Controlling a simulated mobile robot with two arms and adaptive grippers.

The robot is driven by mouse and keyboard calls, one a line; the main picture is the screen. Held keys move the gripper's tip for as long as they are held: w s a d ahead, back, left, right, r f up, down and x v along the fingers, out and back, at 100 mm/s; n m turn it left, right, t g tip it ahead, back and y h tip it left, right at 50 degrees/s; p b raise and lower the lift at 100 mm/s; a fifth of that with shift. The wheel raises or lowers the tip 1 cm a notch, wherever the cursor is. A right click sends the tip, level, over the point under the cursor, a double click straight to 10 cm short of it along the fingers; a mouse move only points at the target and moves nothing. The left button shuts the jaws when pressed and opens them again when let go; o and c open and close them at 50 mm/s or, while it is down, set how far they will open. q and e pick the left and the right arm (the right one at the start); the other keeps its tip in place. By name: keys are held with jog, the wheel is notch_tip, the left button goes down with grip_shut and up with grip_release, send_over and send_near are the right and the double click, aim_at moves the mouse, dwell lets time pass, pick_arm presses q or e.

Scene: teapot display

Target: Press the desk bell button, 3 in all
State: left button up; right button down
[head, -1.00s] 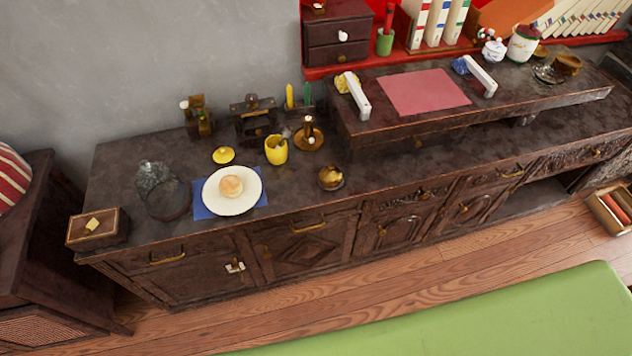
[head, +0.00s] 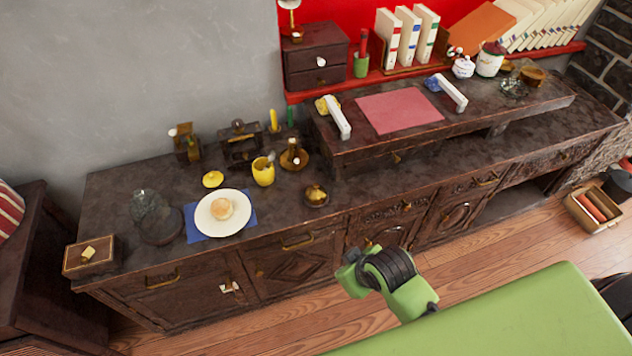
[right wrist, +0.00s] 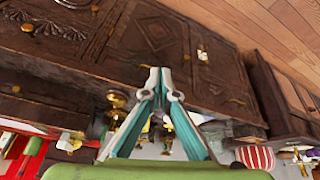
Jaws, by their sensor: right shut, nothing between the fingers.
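The desk bell (head: 316,195), a small brass dome on a dark round base, stands on the dark wooden counter near its front edge, right of the white plate. My right arm shows in the head view in front of the cabinet, below and right of the bell; its fingers cannot be made out there. In the right wrist view my right gripper (right wrist: 156,74) is shut and empty, its fingertips together before the carved cabinet front. A brass round thing (right wrist: 118,99) left of the fingers may be the bell; I cannot tell for sure. My left gripper is not in view.
A white plate (head: 240,230) with a bun lies on a blue napkin. A yellow cup (head: 263,172) and a brass candle holder (head: 294,158) stand behind the bell. A raised shelf (head: 480,128) with a pink mat is to the right. The counter right before the bell is clear.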

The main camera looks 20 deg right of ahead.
jog(key=w+a+r+n+t, duration=0.1)
jog(key=w+a+r+n, duration=0.15)
jog(key=w, duration=0.65)
notch_tip(320, 180, up, 5)
jog(key=n+t+y, duration=0.1)
jog(key=n+t, duration=0.2)
jog(key=n, duration=0.2)
send_over(317, 187)
jog(key=shift+w, duration=0.1)
notch_tip(317, 187, down, 8)
jog(key=b, duration=0.7)
jog(key=shift+f, duration=0.35)
jog(key=shift+f, duration=0.1)
